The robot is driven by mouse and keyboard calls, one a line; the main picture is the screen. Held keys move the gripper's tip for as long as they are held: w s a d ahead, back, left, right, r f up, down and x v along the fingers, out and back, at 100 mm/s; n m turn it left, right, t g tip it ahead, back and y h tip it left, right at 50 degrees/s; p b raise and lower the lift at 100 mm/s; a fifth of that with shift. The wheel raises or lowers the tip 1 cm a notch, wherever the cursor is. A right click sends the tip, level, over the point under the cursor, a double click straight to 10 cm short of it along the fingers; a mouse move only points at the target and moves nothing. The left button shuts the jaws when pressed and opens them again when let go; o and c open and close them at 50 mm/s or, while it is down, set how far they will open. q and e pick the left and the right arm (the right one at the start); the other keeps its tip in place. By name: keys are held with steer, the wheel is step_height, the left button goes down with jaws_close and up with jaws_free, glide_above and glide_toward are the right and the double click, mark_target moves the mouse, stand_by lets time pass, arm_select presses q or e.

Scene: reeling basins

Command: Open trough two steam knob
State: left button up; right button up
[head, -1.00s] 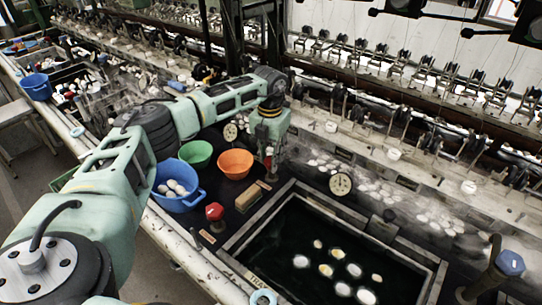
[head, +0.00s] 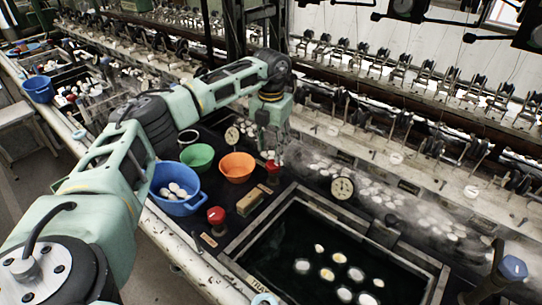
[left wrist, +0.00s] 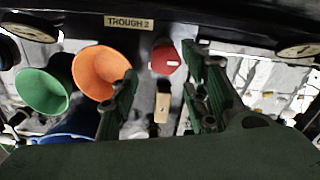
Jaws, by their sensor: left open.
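A red knob (head: 271,167) stands on the dark deck behind the basin, close under my left gripper (head: 279,152). A second red knob (head: 216,215) stands nearer, at the basin's left corner. My right gripper is not in view.
An orange bowl (head: 237,167), a green bowl (head: 197,156) and a blue basin (head: 177,202) with white cocoons stand left of the knob. A wooden block (head: 250,200) lies close by. A dial gauge (head: 342,188) stands at the right, above the water basin (head: 300,197).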

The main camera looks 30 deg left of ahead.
mark_target(271, 162)
arm_select(q)
step_height(271, 162, up, 7)
